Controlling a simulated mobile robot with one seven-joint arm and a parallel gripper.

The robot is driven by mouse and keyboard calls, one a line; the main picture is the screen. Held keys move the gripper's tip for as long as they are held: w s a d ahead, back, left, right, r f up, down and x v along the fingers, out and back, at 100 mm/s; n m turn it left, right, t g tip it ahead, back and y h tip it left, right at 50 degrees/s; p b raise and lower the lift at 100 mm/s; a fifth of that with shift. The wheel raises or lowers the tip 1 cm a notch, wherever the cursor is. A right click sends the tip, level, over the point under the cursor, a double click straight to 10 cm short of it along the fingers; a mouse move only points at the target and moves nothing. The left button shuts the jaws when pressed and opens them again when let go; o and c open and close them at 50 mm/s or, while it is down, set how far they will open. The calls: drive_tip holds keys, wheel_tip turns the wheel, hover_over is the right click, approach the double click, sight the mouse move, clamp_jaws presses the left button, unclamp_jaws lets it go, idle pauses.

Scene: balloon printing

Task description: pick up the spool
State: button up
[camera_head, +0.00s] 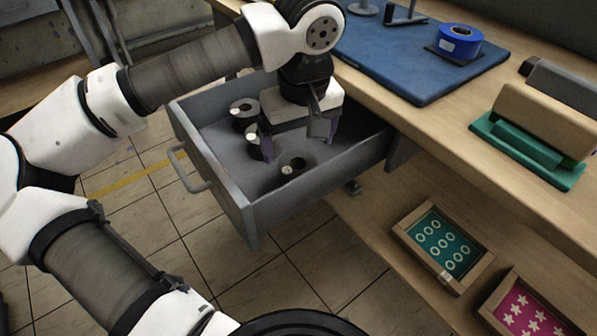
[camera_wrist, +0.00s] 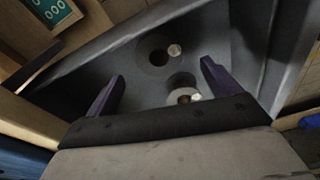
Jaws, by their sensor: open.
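Three dark grey spools lie in the open grey drawer (camera_head: 222,195): a far one (camera_head: 243,110), a middle one (camera_head: 254,147) partly covered by my gripper's finger, and a near one (camera_head: 292,168). My gripper (camera_head: 293,142) is over the drawer, fingers pointing down, open and empty. In the wrist view, two spools show ahead of my gripper (camera_wrist: 160,72): one (camera_wrist: 148,52) just beyond the fingertips and one (camera_wrist: 180,82) closer to the palm, partly hidden by it. Neither is gripped.
The wooden tabletop (camera_head: 440,120) borders the drawer at right. A green-based block (camera_head: 530,140) stands on the table. Framed teal (camera_head: 440,243) and pink (camera_head: 525,310) trays lie on the lower shelf.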

sight(298, 168)
drive_tip(key=f, duration=0.7)
drive_tip(key=shift+w+f, duration=0.25)
drive_tip(key=shift+c, duration=0.3)
drive_tip(key=c, duration=1)
